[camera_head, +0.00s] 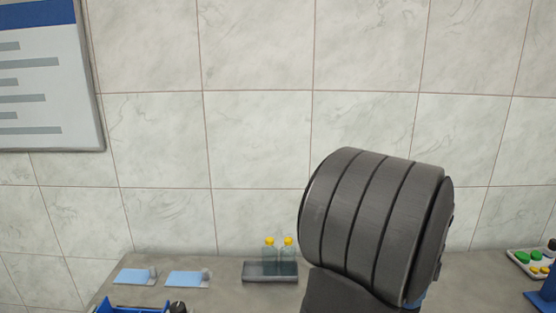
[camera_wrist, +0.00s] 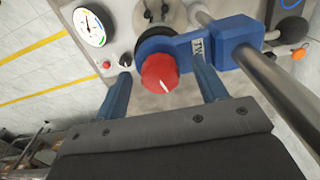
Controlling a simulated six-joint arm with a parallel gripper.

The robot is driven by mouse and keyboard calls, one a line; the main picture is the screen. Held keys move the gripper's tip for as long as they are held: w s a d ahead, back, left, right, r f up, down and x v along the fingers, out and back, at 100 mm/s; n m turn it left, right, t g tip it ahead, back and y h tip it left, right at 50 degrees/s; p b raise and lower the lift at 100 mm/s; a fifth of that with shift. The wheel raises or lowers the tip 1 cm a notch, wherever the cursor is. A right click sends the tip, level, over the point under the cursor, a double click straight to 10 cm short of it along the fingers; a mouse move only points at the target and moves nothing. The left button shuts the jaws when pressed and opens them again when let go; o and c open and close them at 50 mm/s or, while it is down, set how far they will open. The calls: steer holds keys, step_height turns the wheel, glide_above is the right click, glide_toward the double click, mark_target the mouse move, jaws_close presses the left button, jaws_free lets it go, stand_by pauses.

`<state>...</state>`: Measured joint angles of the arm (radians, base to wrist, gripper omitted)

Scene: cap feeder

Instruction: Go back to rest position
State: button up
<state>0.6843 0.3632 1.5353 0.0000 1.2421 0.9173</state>
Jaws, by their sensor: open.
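My gripper (camera_wrist: 162,82) shows in the wrist view as two blue fingers set wide apart, with nothing held between them. A round red knob (camera_wrist: 158,73) with a white pointer mark appears between the fingers in the picture. It lies beyond them, on a blue and black fixture (camera_wrist: 190,44); I cannot tell the exact distance. In the head view a large dark grey ribbed part of my arm fills the lower right middle, and my gripper is hidden there.
Two yellow-capped bottles (camera_head: 269,252) stand in a dark tray (camera_head: 270,279) on the grey table (camera_head: 225,292). Two light blue plates (camera_head: 187,279) lie to the left. A tray with green and yellow pieces (camera_head: 528,264) sits far right. The wrist view shows a dial gauge (camera_wrist: 90,27) and a metal bar (camera_wrist: 280,88).

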steer(key=n, duration=0.2)
steer(key=shift+n, duration=0.3)
steer(key=m, duration=0.7)
steer(key=n, duration=0.4)
steer(key=shift+n, duration=0.3)
steer(key=n, duration=0.4)
steer(key=shift+n, duration=0.3)
steer(key=shift+r, duration=2.2)
stand_by(0.9)
